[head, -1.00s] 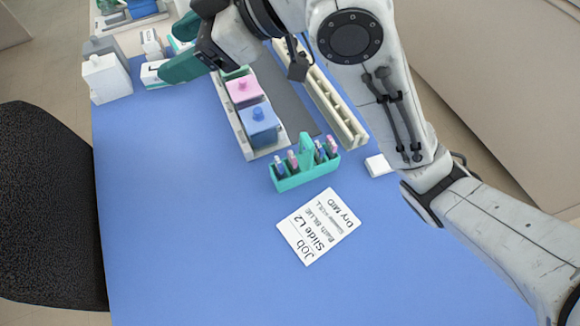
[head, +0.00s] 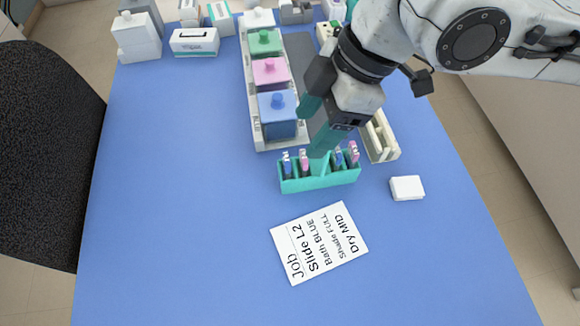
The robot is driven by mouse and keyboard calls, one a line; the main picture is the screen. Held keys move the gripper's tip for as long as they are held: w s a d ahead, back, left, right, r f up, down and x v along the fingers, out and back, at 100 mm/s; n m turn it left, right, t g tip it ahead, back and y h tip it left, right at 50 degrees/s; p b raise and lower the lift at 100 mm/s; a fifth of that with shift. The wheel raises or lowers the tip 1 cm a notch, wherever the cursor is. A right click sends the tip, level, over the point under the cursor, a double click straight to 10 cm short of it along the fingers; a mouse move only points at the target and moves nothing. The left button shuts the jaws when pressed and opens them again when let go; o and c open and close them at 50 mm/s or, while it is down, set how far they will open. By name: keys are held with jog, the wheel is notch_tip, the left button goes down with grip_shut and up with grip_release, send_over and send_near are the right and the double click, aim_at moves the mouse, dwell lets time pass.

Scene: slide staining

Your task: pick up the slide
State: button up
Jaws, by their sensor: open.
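A teal slide carrier (head: 320,183) stands on the blue table. It holds several upright slides: a blue-tipped one (head: 287,165) and a pink-tipped one (head: 304,163) on the left, a blue-tipped one (head: 338,160) and a pink-tipped one (head: 353,154) on the right. My gripper (head: 314,130) has teal fingers and is open and empty. It hangs over the back of the carrier, in front of its middle handle. I cannot tell whether a finger touches the carrier. A white card (head: 320,243) in front reads "Slide L2, Bath BLUE, Shade FULL, Dry MID".
Behind the carrier, a white tray (head: 250,105) holds a blue bath (head: 277,115), a pink bath (head: 270,73) and a green bath (head: 264,42). A cream rack (head: 381,136) stands behind on the right. A small white block (head: 407,188) lies right of the carrier. The table's left side is clear.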

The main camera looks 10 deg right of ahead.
aim_at(288, 159)
jog(key=x, duration=0.9)
jog(key=shift+w+a+f, duration=0.1)
jog(key=shift+w, duration=0.1)
jog(key=shift+c, duration=0.5)
grip_shut()
